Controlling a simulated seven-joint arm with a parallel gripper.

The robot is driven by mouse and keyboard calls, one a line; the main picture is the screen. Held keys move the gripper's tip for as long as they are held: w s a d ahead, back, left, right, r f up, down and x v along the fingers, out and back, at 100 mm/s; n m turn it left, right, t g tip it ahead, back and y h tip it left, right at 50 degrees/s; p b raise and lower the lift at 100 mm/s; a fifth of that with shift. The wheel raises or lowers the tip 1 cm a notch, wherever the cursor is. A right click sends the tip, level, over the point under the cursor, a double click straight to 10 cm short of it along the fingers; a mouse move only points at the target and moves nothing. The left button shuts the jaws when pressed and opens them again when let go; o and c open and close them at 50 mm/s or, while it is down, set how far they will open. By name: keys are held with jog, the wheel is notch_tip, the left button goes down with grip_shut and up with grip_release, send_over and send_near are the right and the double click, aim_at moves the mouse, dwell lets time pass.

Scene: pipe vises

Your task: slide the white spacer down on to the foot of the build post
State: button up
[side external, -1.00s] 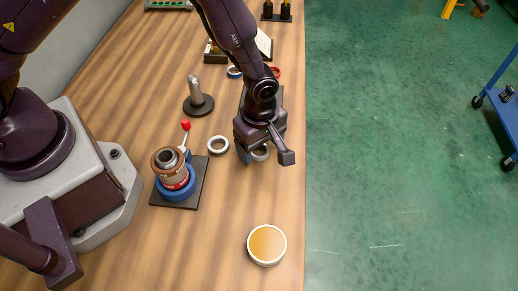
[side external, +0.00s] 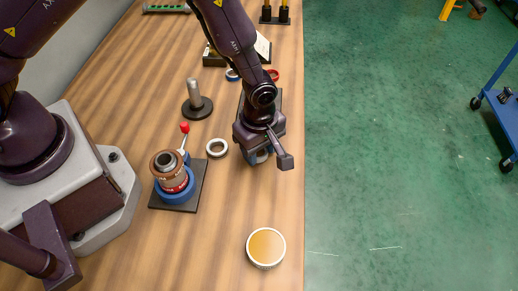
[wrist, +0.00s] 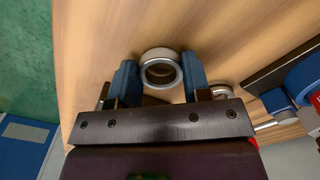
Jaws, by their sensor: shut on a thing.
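A pale white ring, the white spacer (wrist: 161,54), sits between the blue fingers of my gripper (wrist: 158,78) in the wrist view, its hole facing the camera. My gripper is shut on it. In the side view my gripper (side external: 258,157) is low over the right part of the table, and the ring is mostly hidden there; I cannot tell whether it touches the table. The build post, a bare silver post (side external: 194,92) on a dark round foot (side external: 197,108), stands upright to the left of and behind my gripper.
Another pale ring (side external: 217,139) lies between my gripper and a vise with a red-knobbed lever (side external: 184,128) and a brown, red and blue stack (side external: 167,170). A round amber-topped disc (side external: 266,246) lies in front. Blue (side external: 231,75) and red rings lie farther back. The table's right edge is close.

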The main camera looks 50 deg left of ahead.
notch_tip(320, 180, up, 2)
jog(key=shift+r, duration=0.2)
jog(key=s+a+r, duration=0.6)
jog(key=s+r, duration=0.4)
jog(key=s, duration=0.3)
jog(key=w+a+r+n, duration=0.1)
jog(key=w+a+n, duration=0.1)
jog(key=a, duration=0.3)
jog(key=w+a+r+n, duration=0.1)
jog(key=w+a+n, duration=0.1)
jog(key=w+a, duration=0.3)
jog(key=w+a+r+n, duration=0.1)
jog(key=w+a+n, duration=0.1)
jog(key=a, duration=0.3)
jog(key=shift+w+a+r+n, duration=0.15)
jog(key=shift+w+n, duration=0.25)
jog(key=shift+w, duration=0.5)
jog(key=shift+w+r, duration=0.1)
jog(key=shift+r, duration=0.1)
